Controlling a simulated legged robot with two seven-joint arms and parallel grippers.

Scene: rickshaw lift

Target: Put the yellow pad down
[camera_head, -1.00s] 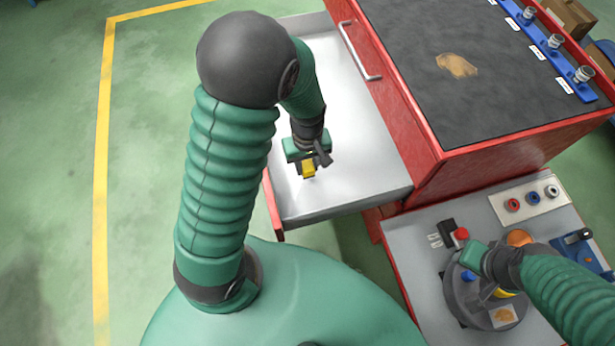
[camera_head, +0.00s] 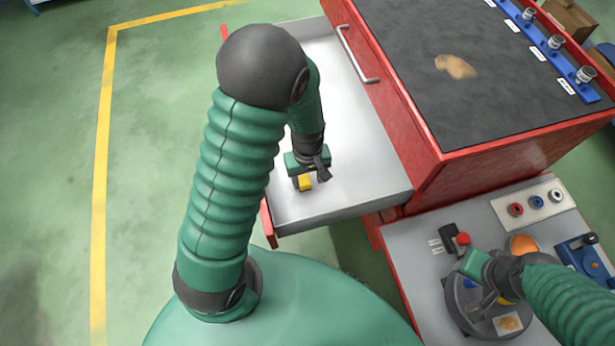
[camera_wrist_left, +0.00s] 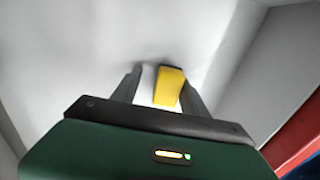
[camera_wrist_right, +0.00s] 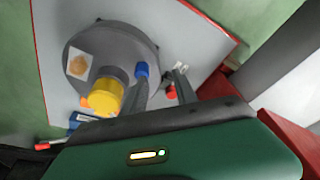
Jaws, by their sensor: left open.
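The yellow pad (camera_head: 305,183) is in the open drawer (camera_head: 352,190) of the red cabinet, low over or on its pale floor; I cannot tell if it touches the floor. My left gripper (camera_head: 309,177) is open around the pad. In the left wrist view the pad (camera_wrist_left: 169,87) is between the fingers, close to the right finger, with a gap on the left. My right gripper (camera_wrist_right: 160,88) is over the round grey base on the side table; its fingers are apart with nothing seen held between them.
The red cabinet (camera_head: 420,150) with a dark top is right of the drawer. On the side table (camera_head: 410,255) are a round grey base (camera_wrist_right: 105,45), a yellow cylinder (camera_wrist_right: 106,98), a red button (camera_head: 463,239) and a panel of connectors (camera_head: 535,202). Open floor lies left.

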